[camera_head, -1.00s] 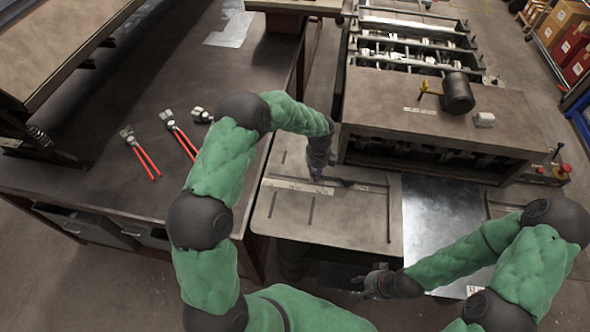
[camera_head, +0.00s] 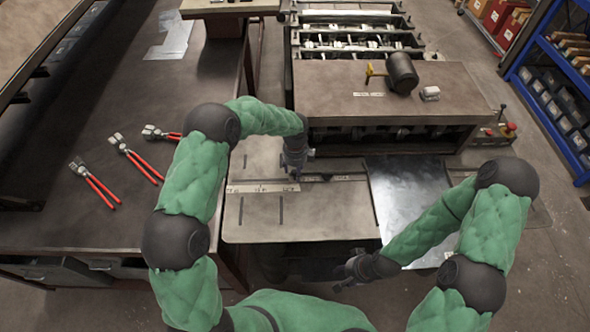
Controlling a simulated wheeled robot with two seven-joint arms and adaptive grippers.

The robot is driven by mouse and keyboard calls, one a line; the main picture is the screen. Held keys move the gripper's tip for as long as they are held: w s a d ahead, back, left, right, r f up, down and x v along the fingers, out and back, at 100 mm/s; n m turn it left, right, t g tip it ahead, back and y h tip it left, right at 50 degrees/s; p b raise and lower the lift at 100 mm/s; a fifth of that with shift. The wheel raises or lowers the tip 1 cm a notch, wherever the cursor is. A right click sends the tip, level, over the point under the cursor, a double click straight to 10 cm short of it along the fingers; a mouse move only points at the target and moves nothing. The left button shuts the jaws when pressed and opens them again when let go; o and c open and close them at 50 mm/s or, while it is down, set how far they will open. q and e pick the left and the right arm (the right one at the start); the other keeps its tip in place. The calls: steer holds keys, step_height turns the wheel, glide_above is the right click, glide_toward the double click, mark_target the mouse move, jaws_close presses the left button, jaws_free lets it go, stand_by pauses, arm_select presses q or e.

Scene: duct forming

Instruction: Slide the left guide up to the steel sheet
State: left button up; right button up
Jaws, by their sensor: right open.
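The steel sheet (camera_head: 408,188) is a shiny flat plate lying in front of the forming machine, beside the grey feed table (camera_head: 335,215). A thin dark bar (camera_head: 345,178), apparently part of the left guide, runs across the back of that table toward the sheet's left edge. I cannot tell whether it touches the sheet. My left gripper (camera_head: 293,172) points down at the bar's left end, by a pale ruler strip (camera_head: 262,187). Its fingers are too small and dark to read. My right gripper (camera_head: 345,278) is open and empty, in front of the feed table and below the sheet's left side.
The forming machine (camera_head: 390,95) stands behind the feed table, with a dark motor (camera_head: 401,73) on top. A dark workbench (camera_head: 110,205) on the left holds several red-handled tools (camera_head: 95,185). A blue rack (camera_head: 560,90) stands at the far right.

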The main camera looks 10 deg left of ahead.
arm_select(q)
step_height(320, 180, up, 12)
stand_by(0.7)
steer(key=shift+r, duration=0.1)
stand_by(0.3)
